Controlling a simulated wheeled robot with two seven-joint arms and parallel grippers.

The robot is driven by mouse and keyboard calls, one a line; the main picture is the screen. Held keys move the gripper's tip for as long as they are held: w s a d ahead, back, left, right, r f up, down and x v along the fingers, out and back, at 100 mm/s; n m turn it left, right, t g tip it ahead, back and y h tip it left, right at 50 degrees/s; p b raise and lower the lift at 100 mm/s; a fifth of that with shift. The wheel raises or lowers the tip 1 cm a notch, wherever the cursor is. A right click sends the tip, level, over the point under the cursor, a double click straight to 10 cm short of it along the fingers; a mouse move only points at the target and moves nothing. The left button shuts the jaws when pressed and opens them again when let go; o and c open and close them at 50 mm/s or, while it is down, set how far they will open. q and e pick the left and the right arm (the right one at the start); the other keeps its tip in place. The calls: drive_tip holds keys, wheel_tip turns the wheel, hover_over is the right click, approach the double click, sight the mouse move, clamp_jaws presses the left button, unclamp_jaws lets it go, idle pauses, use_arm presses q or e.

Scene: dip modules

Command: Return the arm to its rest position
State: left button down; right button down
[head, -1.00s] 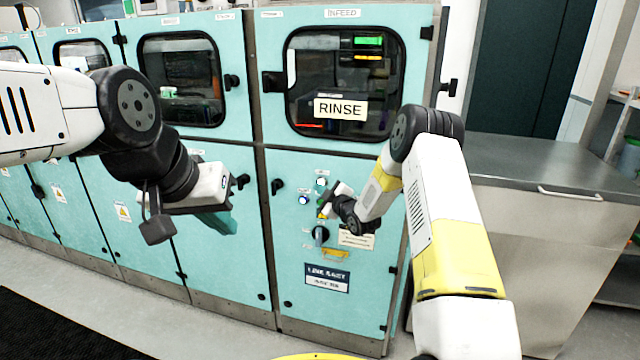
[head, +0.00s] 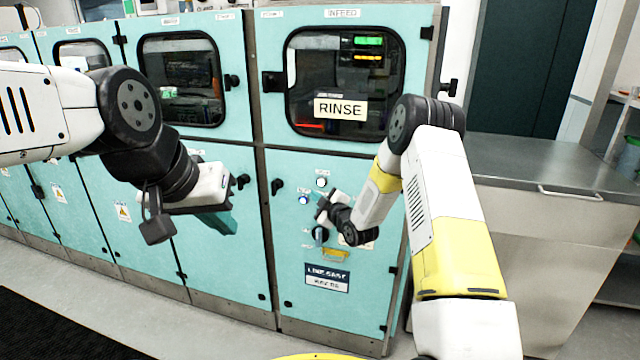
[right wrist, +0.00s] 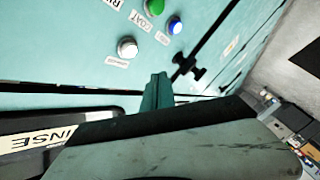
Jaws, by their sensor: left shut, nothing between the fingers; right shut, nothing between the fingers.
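My right arm reaches in front of the teal infeed cabinet (head: 365,190). Its gripper (head: 321,207) is small in the head view, in front of the control panel between the buttons and the dark knob (head: 319,236). In the right wrist view the right gripper's teal fingers (right wrist: 158,92) are together and empty. They appear apart from the white button (right wrist: 127,47), blue button (right wrist: 174,24) and green button (right wrist: 154,6), though the gap is hard to judge. My left gripper (head: 218,222) is shut and empty in front of the cabinets at left.
A RINSE sign (head: 340,108) is on the infeed window. A black door handle (right wrist: 188,68) sticks out near the right fingers in the right wrist view. A steel counter (head: 540,165) stands to the right of my right arm. Grey floor (head: 195,325) is open in front.

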drive_tip(key=s+d+r+m+g+h, duration=0.1)
drive_tip(key=d+r+m+h, duration=0.15)
drive_tip(key=r, duration=0.25)
drive_tip(key=s+d+r+m+h, duration=0.1)
drive_tip(key=s+d+r, duration=0.15)
drive_tip(key=r, duration=0.35)
drive_tip(key=s+d+r+m+g+h, duration=0.1)
drive_tip(key=s+d+r+m, duration=0.15)
drive_tip(key=s+r, duration=0.2)
drive_tip(key=s+d+r+m+g+h, duration=0.1)
drive_tip(key=s+d+r+m+g, duration=0.1)
drive_tip(key=s+d+r, duration=0.3)
drive_tip(key=s+d+m+g, duration=0.1)
drive_tip(key=s+m+g, duration=0.4)
drive_tip(key=s, duration=2.7)
drive_tip(key=shift+d+m, duration=0.15)
drive_tip(key=shift+m, duration=0.75)
